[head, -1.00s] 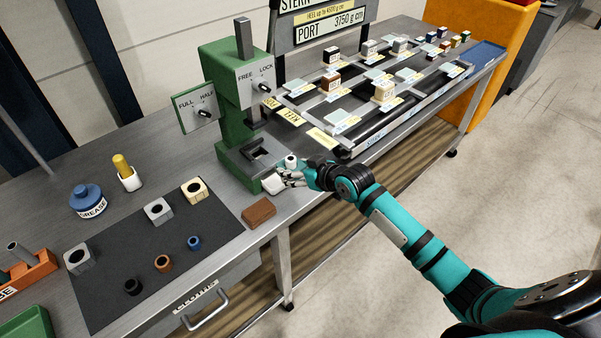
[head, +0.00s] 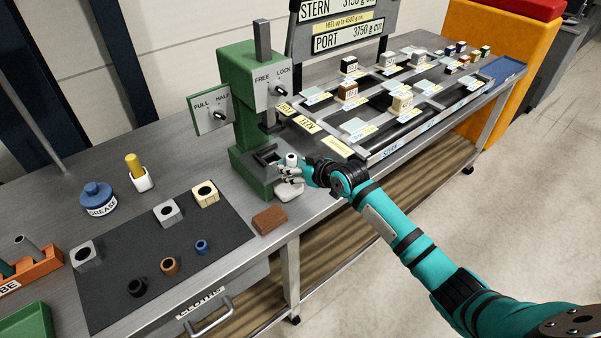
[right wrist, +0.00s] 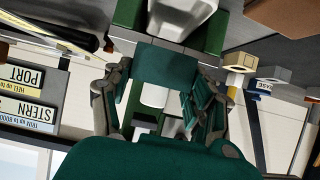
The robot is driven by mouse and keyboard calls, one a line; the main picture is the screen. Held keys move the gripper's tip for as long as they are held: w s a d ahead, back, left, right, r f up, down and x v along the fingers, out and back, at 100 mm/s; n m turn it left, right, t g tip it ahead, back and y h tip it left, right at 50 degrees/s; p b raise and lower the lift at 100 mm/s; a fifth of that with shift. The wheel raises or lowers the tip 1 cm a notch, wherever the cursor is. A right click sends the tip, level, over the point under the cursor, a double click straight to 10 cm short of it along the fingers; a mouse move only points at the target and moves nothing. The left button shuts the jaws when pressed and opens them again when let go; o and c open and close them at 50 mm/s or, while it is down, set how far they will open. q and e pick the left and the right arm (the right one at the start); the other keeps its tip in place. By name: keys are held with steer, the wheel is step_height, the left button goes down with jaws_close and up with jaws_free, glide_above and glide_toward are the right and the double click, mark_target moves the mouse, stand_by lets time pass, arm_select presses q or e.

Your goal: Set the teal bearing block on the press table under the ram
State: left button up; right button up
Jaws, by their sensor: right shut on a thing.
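The green press (head: 240,90) stands at the bench's right part, with its ram (head: 270,118) above the press table (head: 248,165). My right gripper (head: 289,168) is at the front right of the press table. In the right wrist view a dark teal piece (right wrist: 155,68), seemingly the teal bearing block, sits between the fingers of the shut gripper. In the head view I cannot make out the block; the fingers seem to hide it. Whether it touches the press table cannot be told. My left gripper is not in view.
A white piece (head: 289,191) lies just below the gripper, and a brown block (head: 270,219) lies at the bench edge. A dark mat (head: 140,235) holds several blocks and rings. A rack with labelled weights (head: 400,115) stands to the right of the press.

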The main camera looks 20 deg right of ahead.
steer(key=shift+w+a+f+b, duration=0.1)
steer(key=shift+w+a+b, duration=0.1)
steer(key=shift+w+b, duration=0.3)
steer(key=shift+w+a+r+b, duration=0.15)
steer(key=shift+w+a, duration=0.1)
steer(key=shift+w, duration=0.4)
steer(key=shift+w+a+f+b, duration=0.2)
steer(key=shift+w+b, duration=0.15)
steer(key=shift+w, duration=0.25)
steer(key=shift+w+a+f+b, duration=0.1)
steer(key=shift+w+a+b, duration=0.15)
steer(key=shift+w+b, duration=0.4)
steer(key=shift+w+a+r+b, duration=0.1)
steer(key=shift+w+a+b, duration=0.25)
steer(key=shift+w, duration=0.35)
steer(key=shift+w+a+f+b, duration=0.1)
steer(key=shift+w+a+b, duration=0.05)
steer(key=shift+w+b, duration=0.5)
steer(key=shift+w+r, duration=0.15)
steer(key=shift+r, duration=0.1)
